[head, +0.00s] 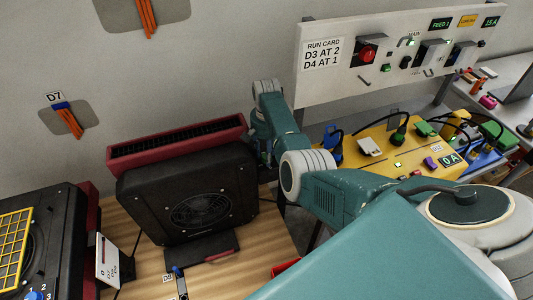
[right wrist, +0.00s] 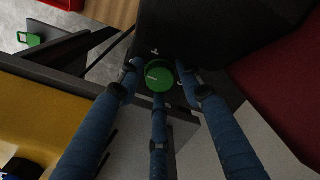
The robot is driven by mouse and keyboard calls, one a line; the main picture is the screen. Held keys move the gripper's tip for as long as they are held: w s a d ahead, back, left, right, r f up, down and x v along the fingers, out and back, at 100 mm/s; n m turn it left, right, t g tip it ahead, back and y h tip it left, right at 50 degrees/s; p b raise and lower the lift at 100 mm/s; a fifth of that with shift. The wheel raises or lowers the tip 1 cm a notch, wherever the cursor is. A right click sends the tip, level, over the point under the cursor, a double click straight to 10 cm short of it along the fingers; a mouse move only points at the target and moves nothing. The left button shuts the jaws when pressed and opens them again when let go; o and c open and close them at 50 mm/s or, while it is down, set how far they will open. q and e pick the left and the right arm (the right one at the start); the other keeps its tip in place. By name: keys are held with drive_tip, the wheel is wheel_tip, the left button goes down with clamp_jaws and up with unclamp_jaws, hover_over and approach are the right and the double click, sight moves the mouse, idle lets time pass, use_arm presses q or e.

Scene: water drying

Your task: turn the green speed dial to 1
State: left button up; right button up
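The green dial (right wrist: 158,77) sits on a dark housing in the right wrist view. A pale line on its face lies toward the left. A small white mark shows above it, too small to read. The blue fingers of my right gripper (right wrist: 158,80) surround the dial, one at each side and one below. Narrow dark gaps show between the side fingertips and the dial; the lower finger overlaps its bottom edge, and contact is unclear. In the head view my right arm reaches beside the black fan unit (head: 203,208), and the fingers are hidden. My left gripper is out of view.
A red-framed radiator (head: 177,143) stands behind the fan unit on the wooden table (head: 258,250). A yellow bench (head: 381,138) with cables and switches lies to the right, below a white wall panel (head: 400,57). A black device with a yellow grille (head: 10,245) stands at left.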

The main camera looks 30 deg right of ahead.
drive_tip(key=c, duration=0.8)
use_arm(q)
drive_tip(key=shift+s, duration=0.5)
use_arm(e)
drive_tip(key=shift+o, duration=0.2)
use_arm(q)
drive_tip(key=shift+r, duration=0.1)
use_arm(e)
drive_tip(key=shift+m, duration=0.3)
drive_tip(key=shift+r+m+p, duration=0.1)
drive_tip(key=shift+m+p, duration=0.4)
drive_tip(key=shift+m, duration=0.3)
drive_tip(key=m, duration=0.2)
drive_tip(key=shift+m+p, duration=0.3)
drive_tip(key=shift+p, duration=0.05)
use_arm(q)
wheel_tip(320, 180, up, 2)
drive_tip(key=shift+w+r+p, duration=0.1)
drive_tip(key=shift+p, duration=0.25)
use_arm(e)
drive_tip(key=m, duration=0.5)
drive_tip(key=shift+m, duration=0.4)
